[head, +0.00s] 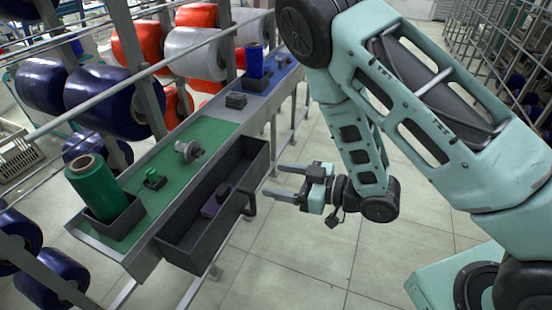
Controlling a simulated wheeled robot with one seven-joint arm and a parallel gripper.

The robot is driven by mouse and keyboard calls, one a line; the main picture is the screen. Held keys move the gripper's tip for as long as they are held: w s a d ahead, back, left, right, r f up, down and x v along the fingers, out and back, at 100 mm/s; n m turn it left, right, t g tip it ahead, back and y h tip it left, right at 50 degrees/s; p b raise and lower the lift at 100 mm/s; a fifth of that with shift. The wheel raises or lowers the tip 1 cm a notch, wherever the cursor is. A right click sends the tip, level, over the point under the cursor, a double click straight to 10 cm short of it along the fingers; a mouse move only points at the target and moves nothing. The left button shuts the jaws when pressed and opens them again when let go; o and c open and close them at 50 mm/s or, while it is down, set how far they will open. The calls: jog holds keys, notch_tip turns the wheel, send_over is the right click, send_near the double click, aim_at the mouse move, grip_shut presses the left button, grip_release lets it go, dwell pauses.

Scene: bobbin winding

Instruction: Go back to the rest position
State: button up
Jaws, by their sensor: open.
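My gripper (283,181) hangs over the open floor in the middle of the head view. Its two fingers point left and are spread apart, with nothing between them. It is to the right of the dark open drawer (182,248) and clear of it. My arm comes down to it from the upper right.
The long bench has a green mat (130,200) and a blue mat. A green bobbin (93,187) stands in a dark tray at the near end, a blue bobbin (254,61) at the far end. A grey metal part (189,150) lies between. Racks with large spools flank the left; tiled floor is free.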

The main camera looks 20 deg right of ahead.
jog(key=s+r+m+g+h, duration=0.1)
jog(key=s+r+g+h, duration=0.4)
jog(key=s, duration=0.5)
jog(key=s+r+m+g+h, duration=0.1)
jog(key=s+r+g+h, duration=0.4)
jog(key=s, duration=0.5)
notch_tip(320, 180, up, 2)
jog(key=shift+m+h, duration=0.3)
jog(key=shift+h, duration=0.8)
